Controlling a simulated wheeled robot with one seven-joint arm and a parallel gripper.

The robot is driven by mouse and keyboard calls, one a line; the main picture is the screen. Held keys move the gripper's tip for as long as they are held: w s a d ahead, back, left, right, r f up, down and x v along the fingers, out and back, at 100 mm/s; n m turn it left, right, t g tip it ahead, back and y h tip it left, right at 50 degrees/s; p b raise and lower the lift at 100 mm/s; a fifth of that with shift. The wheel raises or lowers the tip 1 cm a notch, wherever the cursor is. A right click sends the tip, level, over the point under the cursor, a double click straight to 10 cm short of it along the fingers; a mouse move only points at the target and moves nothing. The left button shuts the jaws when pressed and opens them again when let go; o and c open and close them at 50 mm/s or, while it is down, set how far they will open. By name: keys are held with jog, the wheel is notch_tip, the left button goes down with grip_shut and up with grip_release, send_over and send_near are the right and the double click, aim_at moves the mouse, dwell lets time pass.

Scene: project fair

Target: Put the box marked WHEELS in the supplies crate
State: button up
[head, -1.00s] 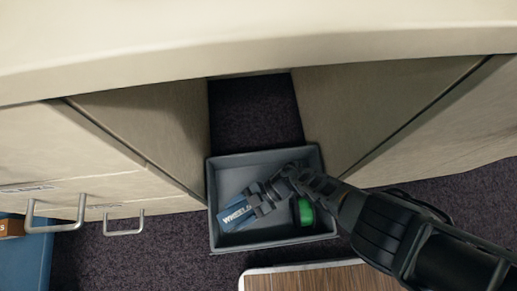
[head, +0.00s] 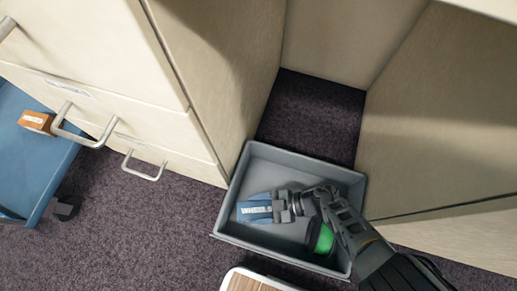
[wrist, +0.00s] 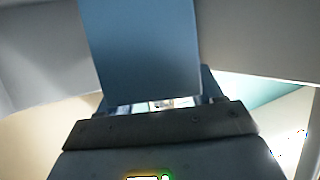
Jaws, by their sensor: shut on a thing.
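The blue box marked WHEELS (head: 257,209) is in my gripper (head: 276,206), its white label facing the head camera. In the head view the box and gripper appear within the outline of the grey crate (head: 255,151), near its left side. I cannot tell whether the box touches the crate floor. In the wrist view the blue box (wrist: 140,50) fills the upper middle, between the fingers. My gripper is shut on it. A green round thing (head: 325,239) shows in the crate beside my arm, partly hidden by it.
The crate stands on dark carpet (head: 130,235) at the opening between desk panels (head: 430,130). Drawers with metal handles (head: 145,173) stand left of it. A blue surface (head: 35,165) with a small orange-brown box (head: 36,121) is at far left. A wood-topped thing (head: 250,282) is below the crate.

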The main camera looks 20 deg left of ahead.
jog(key=shift+f+b, duration=1.85)
jog(key=shift+f, duration=0.25)
jog(key=shift+r, duration=0.15)
jog(key=o, duration=1.2)
jog(key=shift+c, duration=0.2)
jog(key=p+v, duration=0.2)
jog(key=v, duration=0.5)
jog(key=shift+d, duration=0.2)
jog(key=shift+w, duration=0.1)
